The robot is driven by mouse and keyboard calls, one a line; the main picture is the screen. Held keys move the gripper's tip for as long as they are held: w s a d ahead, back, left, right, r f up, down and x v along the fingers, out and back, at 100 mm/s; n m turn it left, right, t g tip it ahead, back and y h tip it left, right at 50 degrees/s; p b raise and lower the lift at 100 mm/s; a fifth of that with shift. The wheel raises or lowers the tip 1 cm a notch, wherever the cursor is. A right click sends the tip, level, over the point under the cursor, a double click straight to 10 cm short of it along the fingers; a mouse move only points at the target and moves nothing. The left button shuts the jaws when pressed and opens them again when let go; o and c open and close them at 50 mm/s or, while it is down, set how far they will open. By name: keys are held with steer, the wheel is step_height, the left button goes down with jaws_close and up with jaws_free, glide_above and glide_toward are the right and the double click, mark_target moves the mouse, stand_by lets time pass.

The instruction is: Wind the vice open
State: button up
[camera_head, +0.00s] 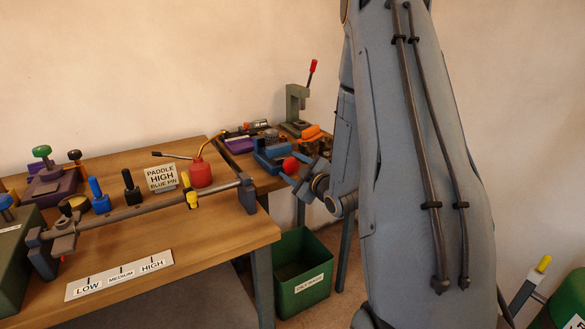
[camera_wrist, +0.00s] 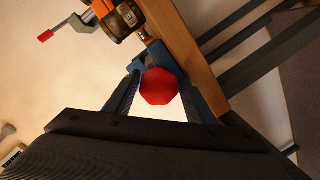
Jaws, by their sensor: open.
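The blue vice (camera_head: 270,152) sits on the far wooden bench, with a red knob (camera_head: 290,165) at its front end facing my arm. My gripper (camera_head: 297,169) is at this knob, beyond the front bench's right end. In the wrist view the red knob (camera_wrist: 158,86) shows as a faceted disc. My open gripper (camera_wrist: 160,77) has one finger on each side of it. I cannot tell whether either finger touches it. Part of the blue vice shows behind the knob, and its jaws are hidden in the wrist view.
A green press (camera_head: 297,105) with a red-tipped lever stands behind the vice. The front bench (camera_head: 225,240) holds a red oil can (camera_head: 201,173), a sign (camera_head: 161,177) and a long bar with a yellow clip. A green bin (camera_head: 300,278) stands on the floor below.

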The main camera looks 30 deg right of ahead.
steer(key=s+r, duration=0.1)
steer(key=s, duration=0.6)
steer(key=shift+s+b, duration=0.35)
steer(key=shift+b, duration=0.05)
steer(key=shift+s+d, duration=0.1)
